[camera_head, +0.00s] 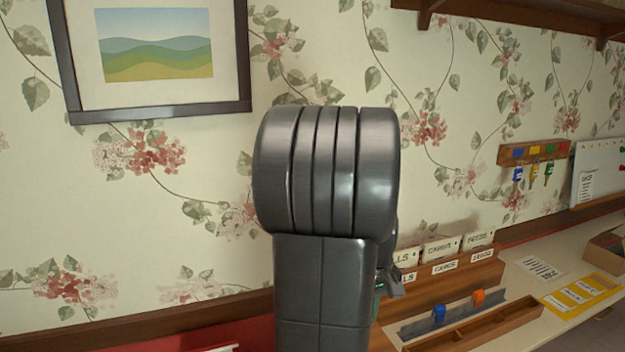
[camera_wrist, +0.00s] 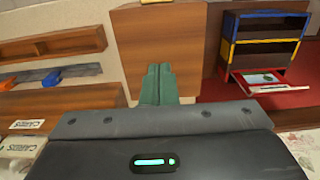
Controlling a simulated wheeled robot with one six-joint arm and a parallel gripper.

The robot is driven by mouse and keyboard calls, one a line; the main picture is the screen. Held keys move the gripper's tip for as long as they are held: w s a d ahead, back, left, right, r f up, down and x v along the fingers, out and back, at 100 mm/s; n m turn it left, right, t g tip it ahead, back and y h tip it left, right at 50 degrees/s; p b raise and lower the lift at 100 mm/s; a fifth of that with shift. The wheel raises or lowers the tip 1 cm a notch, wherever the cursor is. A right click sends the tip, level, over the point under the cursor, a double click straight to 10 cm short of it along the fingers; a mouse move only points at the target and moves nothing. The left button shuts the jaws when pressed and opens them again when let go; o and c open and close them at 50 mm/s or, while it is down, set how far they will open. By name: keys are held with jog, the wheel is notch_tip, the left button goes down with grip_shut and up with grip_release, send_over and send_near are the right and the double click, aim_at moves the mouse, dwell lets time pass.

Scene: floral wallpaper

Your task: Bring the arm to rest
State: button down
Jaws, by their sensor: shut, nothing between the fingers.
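My gripper (camera_wrist: 158,84) shows in the wrist view, its two green fingers pressed together with nothing between them. In the head view my dark grey arm fills the middle of the picture and hides most of the gripper behind it. The fingers point toward a brown wooden block or panel (camera_wrist: 158,40) in the wrist view. I cannot tell how far the fingertips are from it.
A wooden card holder (camera_head: 455,277) stands right of my arm. A rail (camera_head: 425,325) carries a blue and an orange piece. A key rack (camera_head: 533,151) hangs on the wall. The wrist view shows a coloured shelf unit (camera_wrist: 264,42) on a red surface.

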notch_tip(320, 180, down, 11)
jog(key=b, duration=1)
jog(key=shift+f, duration=0.1)
notch_tip(320, 180, up, 10)
jog(key=p, duration=0.6)
jog(key=shift+p, duration=0.4)
